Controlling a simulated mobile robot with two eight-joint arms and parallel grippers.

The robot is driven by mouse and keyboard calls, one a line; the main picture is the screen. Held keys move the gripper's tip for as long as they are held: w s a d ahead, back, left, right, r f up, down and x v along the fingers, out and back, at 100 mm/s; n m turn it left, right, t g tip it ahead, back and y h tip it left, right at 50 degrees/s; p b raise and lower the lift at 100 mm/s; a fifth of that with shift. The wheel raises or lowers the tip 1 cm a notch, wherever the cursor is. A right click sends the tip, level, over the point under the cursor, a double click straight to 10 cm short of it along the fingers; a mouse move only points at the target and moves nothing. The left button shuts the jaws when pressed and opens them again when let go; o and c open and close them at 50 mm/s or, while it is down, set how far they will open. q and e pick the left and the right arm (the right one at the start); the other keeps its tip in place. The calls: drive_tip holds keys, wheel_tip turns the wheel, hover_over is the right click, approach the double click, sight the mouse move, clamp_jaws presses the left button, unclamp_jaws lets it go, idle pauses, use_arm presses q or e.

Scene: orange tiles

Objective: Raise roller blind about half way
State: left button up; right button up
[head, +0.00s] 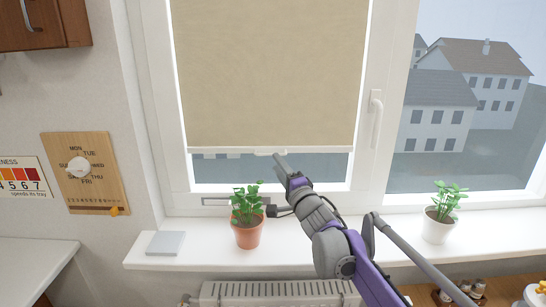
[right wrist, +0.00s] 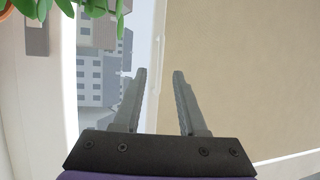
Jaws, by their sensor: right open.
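The beige roller blind (head: 268,75) hangs most of the way down the left window, and a strip of glass shows below it. Its white bottom bar (head: 225,151) has a small pull tab (head: 265,153) near the middle. My right gripper (head: 279,158) is open at the bar, close to the tab. In the right wrist view the blind (right wrist: 230,70) fills the right side, and the bar lies in line with the gap between the open fingers (right wrist: 159,72). I cannot tell whether they touch it. My left gripper is not in view.
A potted plant (head: 248,232) stands on the sill (head: 300,252) left of my right arm, and a white-potted plant (head: 438,227) stands to the right. A grey flat block (head: 166,243) lies at the sill's left end. A window handle (head: 375,115) sticks out right of the blind. A radiator (head: 280,293) is below.

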sight(271, 155)
drive_tip(key=shift+p+x, duration=0.3)
drive_tip(key=shift+x, duration=2)
drive_tip(key=shift+d, duration=0.1)
clamp_jaws()
